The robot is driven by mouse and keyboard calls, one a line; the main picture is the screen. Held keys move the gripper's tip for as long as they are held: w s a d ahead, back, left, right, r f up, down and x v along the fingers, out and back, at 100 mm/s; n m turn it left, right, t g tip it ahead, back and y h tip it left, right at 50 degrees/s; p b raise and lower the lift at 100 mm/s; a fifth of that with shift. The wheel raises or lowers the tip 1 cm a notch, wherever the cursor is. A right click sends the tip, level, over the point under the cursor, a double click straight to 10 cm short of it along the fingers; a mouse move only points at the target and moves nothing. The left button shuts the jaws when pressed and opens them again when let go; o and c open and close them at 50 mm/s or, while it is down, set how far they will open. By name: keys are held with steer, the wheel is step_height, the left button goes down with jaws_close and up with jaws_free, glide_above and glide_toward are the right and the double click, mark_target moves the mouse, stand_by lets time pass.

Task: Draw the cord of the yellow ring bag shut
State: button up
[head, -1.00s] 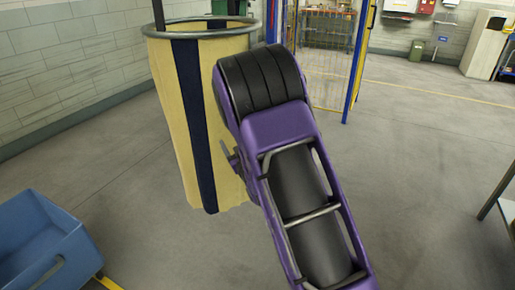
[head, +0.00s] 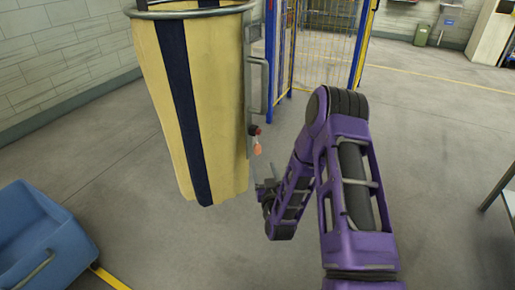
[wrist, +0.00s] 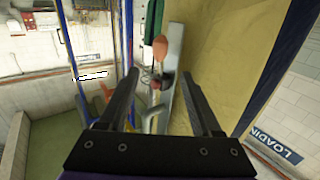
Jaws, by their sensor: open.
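The yellow bag (head: 222,110) with a dark blue stripe hangs open from a grey metal ring (head: 190,13). On its right side is a grey upright plate with a handle (head: 263,85). A small orange knob (head: 258,148) hangs just under a red and dark fitting (head: 256,131) at the plate's lower part. I cannot make out the cord clearly. My gripper (head: 265,186) is below the orange knob, right of the bag's lower part. In the wrist view, my gripper (wrist: 160,76) is open and empty, with the orange knob (wrist: 160,47) beyond and between the fingertips.
A blue bin (head: 40,240) stands on the floor at lower left. A blue and yellow mesh cage (head: 315,50) stands behind the bag. A table edge (head: 500,190) shows at the right.

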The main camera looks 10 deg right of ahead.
mark_target(258, 150)
steer(key=w, duration=1.2)
steer(key=shift+w+b, duration=0.1)
steer(key=shift+b, duration=0.25)
jaws_close()
stand_by(0.7)
